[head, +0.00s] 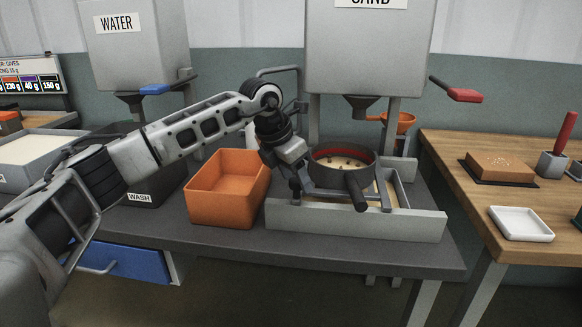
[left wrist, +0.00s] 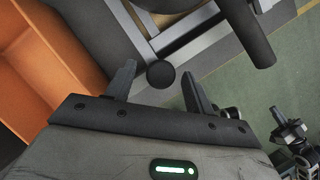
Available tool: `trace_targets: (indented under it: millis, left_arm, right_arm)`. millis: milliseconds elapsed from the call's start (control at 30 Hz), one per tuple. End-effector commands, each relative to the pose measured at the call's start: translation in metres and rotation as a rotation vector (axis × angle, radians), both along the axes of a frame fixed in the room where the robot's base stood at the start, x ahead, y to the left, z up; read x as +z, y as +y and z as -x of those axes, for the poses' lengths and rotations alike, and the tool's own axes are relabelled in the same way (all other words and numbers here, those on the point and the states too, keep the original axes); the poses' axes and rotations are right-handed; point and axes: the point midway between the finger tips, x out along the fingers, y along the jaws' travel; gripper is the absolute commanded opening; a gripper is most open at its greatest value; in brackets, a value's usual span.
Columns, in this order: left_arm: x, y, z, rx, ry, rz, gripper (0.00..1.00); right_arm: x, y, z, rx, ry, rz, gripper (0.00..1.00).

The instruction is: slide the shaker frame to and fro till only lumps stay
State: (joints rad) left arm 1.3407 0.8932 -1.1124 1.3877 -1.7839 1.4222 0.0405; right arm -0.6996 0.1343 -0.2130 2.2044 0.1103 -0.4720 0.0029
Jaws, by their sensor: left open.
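The shaker frame (head: 330,196) is a grey frame on the pale box under the SAND hopper. It carries a round sieve (head: 372,163) with a dark wall and red inside. Pale sand (head: 345,163) with several small brown lumps lies in the sieve. A thick black handle (head: 357,192) sticks out at the front of the frame. My left gripper (head: 297,188) is at the frame's left end, open. In the left wrist view a round black knob end (left wrist: 160,74) shows between the two spread fingers (left wrist: 158,88); I cannot tell whether they touch it.
An orange bin (head: 228,205) stands close left of the frame. The pale box (head: 350,222) has a raised front wall. A wooden table (head: 465,200) at the right holds a brick (head: 500,166) and a white tray (head: 521,223). The WATER hopper (head: 135,45) is back left.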

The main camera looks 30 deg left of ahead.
Motion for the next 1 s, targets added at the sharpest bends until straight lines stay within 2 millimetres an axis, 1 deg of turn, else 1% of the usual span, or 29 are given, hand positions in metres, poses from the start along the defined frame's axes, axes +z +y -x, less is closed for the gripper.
trace_targets:
  millis: [67,167,267,500,600,700,833,1000]
  left_arm:
    - [0.005,0.001,0.001,0.001,-0.002,0.001,0.54]
    - [0.018,0.003,0.005,0.000,-0.005,0.001,0.54]
    - [0.037,0.006,0.013,0.001,-0.005,0.000,0.54]
    - [0.092,0.014,0.034,0.000,-0.006,0.000,0.54]
    - [0.112,0.017,0.041,0.000,-0.005,0.001,0.54]
    - [0.128,0.020,0.048,0.000,-0.004,0.001,0.54]
    - [0.141,0.022,0.053,0.000,-0.004,0.002,0.54]
    - [0.147,0.023,0.056,0.000,-0.001,0.000,0.54]
  right_arm:
    - [0.000,0.000,0.000,0.000,-0.001,0.000,0.00]
    - [0.001,0.000,0.000,0.000,-0.001,0.000,0.00]
    - [0.001,0.000,0.000,0.000,-0.002,0.000,0.00]
    - [0.002,0.000,0.000,0.000,-0.002,0.000,0.00]
    - [0.003,0.000,0.000,-0.001,-0.002,-0.001,0.00]
    - [0.004,0.000,0.000,-0.001,-0.002,-0.001,0.00]
    - [0.003,0.000,0.000,-0.001,0.002,-0.001,0.00]
    - [0.002,0.000,0.000,-0.001,0.005,-0.001,0.00]
